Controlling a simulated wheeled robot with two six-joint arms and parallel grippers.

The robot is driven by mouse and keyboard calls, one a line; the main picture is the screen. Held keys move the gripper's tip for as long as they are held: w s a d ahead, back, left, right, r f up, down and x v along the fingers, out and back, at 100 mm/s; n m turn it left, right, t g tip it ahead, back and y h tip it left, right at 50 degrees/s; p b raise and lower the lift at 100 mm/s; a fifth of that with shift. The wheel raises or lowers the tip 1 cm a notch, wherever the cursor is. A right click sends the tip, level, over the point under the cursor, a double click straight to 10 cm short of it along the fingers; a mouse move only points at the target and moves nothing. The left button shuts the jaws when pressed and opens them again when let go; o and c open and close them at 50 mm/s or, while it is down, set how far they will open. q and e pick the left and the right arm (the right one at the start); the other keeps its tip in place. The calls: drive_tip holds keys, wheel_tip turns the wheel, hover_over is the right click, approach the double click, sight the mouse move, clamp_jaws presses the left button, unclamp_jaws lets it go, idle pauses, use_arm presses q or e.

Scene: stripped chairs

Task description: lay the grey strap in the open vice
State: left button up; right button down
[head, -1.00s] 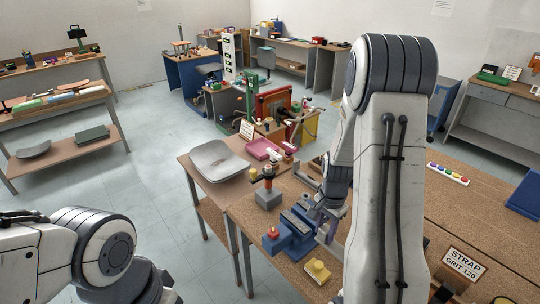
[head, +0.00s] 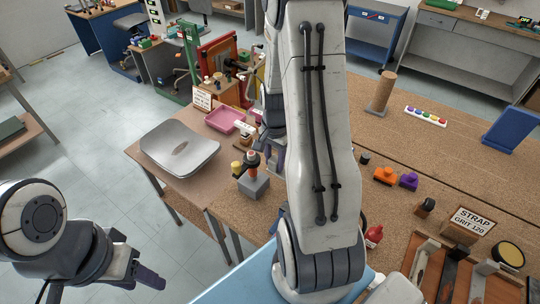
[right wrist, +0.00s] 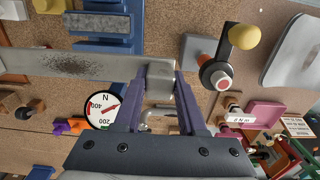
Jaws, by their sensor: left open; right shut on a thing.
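The grey strap (right wrist: 60,64) is a long flat bar with a dark speckled patch. My right gripper (right wrist: 160,80) is shut on its right end, a grey block between the purple fingers, in the right wrist view. The strap runs left across the picture, in front of the blue vice (right wrist: 98,47); whether it touches the vice I cannot tell. The vice shows blue parts with a grey jaw; my right arm hides it in the head view. My left gripper (head: 143,272) is open and empty at lower left, away from the bench.
A grey block stand (head: 252,186) with an orange and black top stands near the vice. A grey seat shell (head: 180,150) and pink tray (head: 225,120) lie beyond it. A strap sign (head: 472,220) and orange and purple pieces stand right. A dial (right wrist: 101,107) shows a red needle.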

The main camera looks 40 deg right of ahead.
drive_tip(key=shift+w+a, duration=0.1)
drive_tip(key=shift+a, duration=0.1)
drive_tip(key=shift+f+b, duration=1.05)
drive_tip(key=shift+f, duration=0.35)
drive_tip(key=shift+f+b, duration=1.85)
drive_tip(key=shift+f, duration=0.65)
drive_tip(key=shift+f+b, duration=0.4)
drive_tip(key=shift+f, duration=0.2)
drive_tip(key=shift+c, duration=2)
unclamp_jaws()
